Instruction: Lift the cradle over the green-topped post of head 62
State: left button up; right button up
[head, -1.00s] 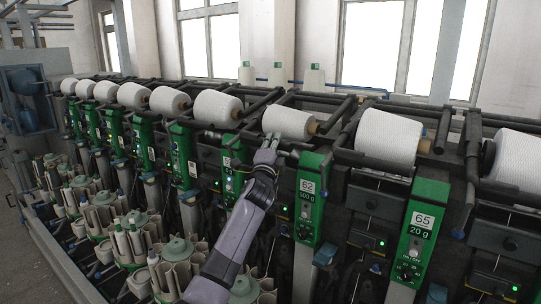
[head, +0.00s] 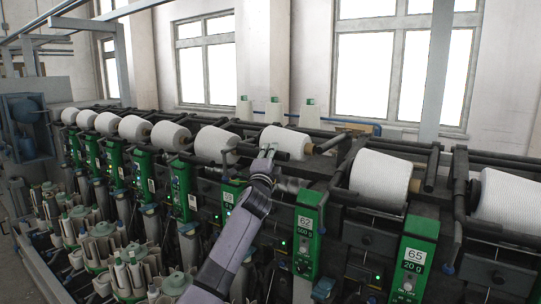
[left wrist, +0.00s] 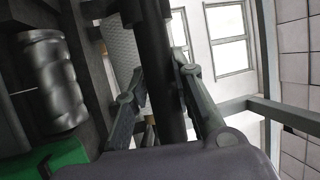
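The green-topped post of head 62 (head: 307,228) stands upright right of centre in the head view, with a "62 / 500 g" label. The head 62 cradle carries a white yarn cone (head: 286,141) above and behind the post. My left gripper (head: 267,152) is at the cradle, just below and left of that cone. In the left wrist view its fingers (left wrist: 160,88) lie on both sides of a dark cradle bar (left wrist: 160,50) and appear closed on it. The left wrist view also shows the cone's pale side (left wrist: 122,50). My right gripper is not in view.
The head 65 post (head: 413,262) and its large cone (head: 380,174) stand to the right. Other green posts and cones (head: 214,142) line up to the left. Spare cones (head: 278,110) stand on the ledge behind. Free air lies above the row.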

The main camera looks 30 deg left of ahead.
pick_arm(q)
jog(key=o, duration=0.4)
jog(key=shift+f, duration=0.15)
jog(key=shift+s, duration=0.2)
jog(key=v, duration=1.1)
jog(key=shift+s+d+f, duration=0.15)
jog(key=shift+s+d, duration=0.05)
jog(key=shift+s, duration=0.05)
dwell(0.7)
